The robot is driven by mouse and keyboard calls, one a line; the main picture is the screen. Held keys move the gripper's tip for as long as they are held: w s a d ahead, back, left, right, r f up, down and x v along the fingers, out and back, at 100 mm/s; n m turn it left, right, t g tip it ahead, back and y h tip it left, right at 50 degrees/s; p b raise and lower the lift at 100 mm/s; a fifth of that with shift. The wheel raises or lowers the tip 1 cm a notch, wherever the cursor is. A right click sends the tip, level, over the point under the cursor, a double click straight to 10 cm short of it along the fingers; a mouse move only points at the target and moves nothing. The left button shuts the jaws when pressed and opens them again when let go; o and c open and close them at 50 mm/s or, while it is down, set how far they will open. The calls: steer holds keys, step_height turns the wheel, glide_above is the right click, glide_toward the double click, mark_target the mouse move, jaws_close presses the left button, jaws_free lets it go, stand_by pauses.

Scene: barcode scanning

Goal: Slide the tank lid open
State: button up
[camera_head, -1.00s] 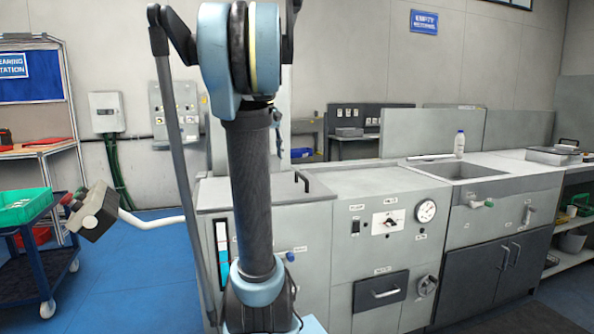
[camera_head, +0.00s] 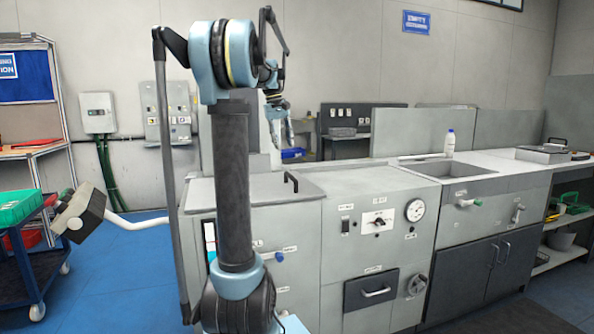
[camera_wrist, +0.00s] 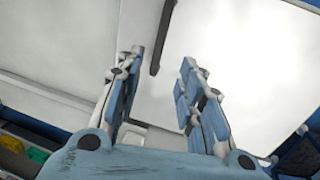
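The tank lid (camera_head: 262,190) is a flat grey plate on top of the left end of the counter unit. It lies flat, and my arm hides part of it. Its black bar handle (camera_head: 291,182) stands near its right edge. My gripper (camera_head: 289,128) hangs above and behind the handle in the head view, fingers pointing down, apart from the lid. In the wrist view my gripper (camera_wrist: 163,58) has its two fingers spread with nothing between them. The dark handle (camera_wrist: 161,40) shows beyond the fingertips, roughly between them.
The counter's right part holds a sink (camera_head: 455,168) and a white bottle (camera_head: 450,142). A control panel with a gauge (camera_head: 415,210) is on the front. A blue cart with a green bin (camera_head: 18,207) stands at left. The worktop (camera_head: 365,181) right of the lid is clear.

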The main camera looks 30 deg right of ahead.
mark_target(290, 175)
steer(key=f, duration=0.4)
steer(key=d+f, duration=0.1)
steer(key=f, duration=0.3)
steer(key=d+f, duration=0.1)
steer(key=f, duration=0.3)
steer(key=shift+s+d+f, duration=0.25)
steer(key=shift+s, duration=0.05)
